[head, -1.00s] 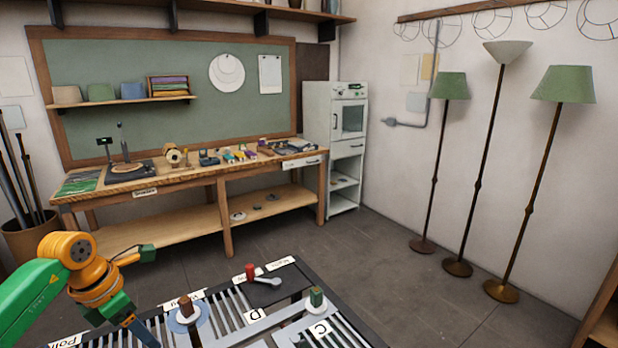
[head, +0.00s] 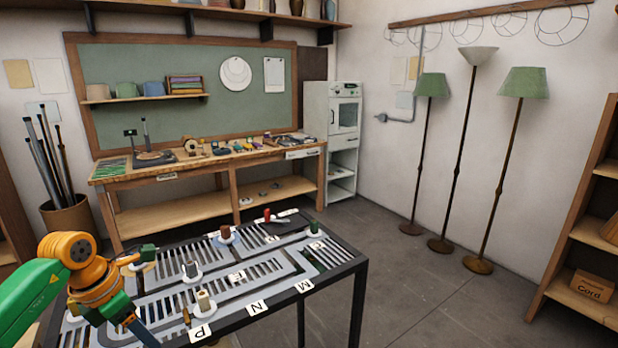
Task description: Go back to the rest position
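My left arm, with a green link and orange joints, comes in from the lower left. A blue-grey part of my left gripper (head: 140,331) shows at the bottom edge, over the left side of the slotted table. Its fingertips cannot be made out, so I cannot tell whether it is open or shut. I see nothing clearly held. My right arm and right gripper are out of view.
The black-framed slotted table (head: 340,268) carries several small upright parts on pale round bases. A wooden workbench (head: 170,178) stands behind it, with a white cabinet (head: 343,130). Floor lamps (head: 525,83) and a shelf (head: 590,225) are right. Floor right of the table is clear.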

